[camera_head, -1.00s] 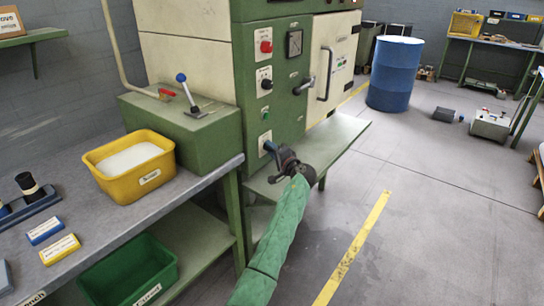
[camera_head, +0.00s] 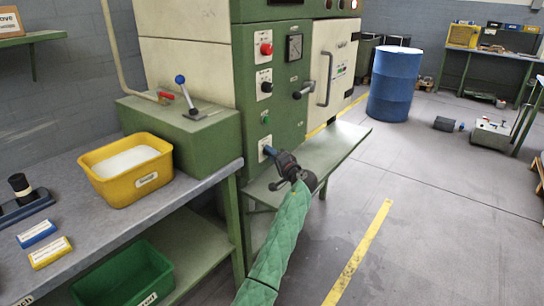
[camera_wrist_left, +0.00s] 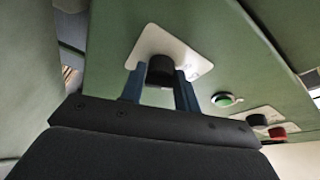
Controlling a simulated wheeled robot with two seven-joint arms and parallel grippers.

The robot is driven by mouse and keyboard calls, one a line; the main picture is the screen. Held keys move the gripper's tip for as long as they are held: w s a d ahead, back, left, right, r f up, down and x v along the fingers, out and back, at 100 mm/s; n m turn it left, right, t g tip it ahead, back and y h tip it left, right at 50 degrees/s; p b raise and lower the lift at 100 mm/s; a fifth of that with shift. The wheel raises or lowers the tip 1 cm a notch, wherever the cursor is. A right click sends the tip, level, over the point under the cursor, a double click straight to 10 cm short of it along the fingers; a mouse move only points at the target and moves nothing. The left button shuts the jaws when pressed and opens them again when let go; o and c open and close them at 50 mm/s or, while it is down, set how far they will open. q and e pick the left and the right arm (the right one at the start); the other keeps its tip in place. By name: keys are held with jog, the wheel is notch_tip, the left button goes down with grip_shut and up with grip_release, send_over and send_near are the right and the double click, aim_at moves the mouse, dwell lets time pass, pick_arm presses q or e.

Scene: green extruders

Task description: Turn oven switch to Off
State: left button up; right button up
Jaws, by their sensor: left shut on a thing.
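The oven (camera_head: 262,90) is a green and cream cabinet with a panel of controls on its front. The oven switch is a dark knob (camera_wrist_left: 160,70) on a white plate (camera_wrist_left: 180,47), low on the green panel; its plate also shows in the head view (camera_head: 262,146). My left gripper (camera_head: 269,152) reaches the plate from the front. In the left wrist view its blue fingers sit on both sides of the knob, shut on it. The knob's pointer and markings are hidden or too small to read. My right gripper is not in view.
Above the switch are a green button (camera_head: 265,119), a black knob (camera_head: 266,87) and a red knob (camera_head: 266,49). A green shelf (camera_head: 335,148) juts out beside my left gripper. A workbench with a yellow bin (camera_head: 118,192) stands left.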

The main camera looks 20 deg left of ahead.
pick_arm(q)
jog(key=o, duration=0.9)
jog(key=shift+b+v, duration=0.45)
jog(key=shift+v, duration=3.45)
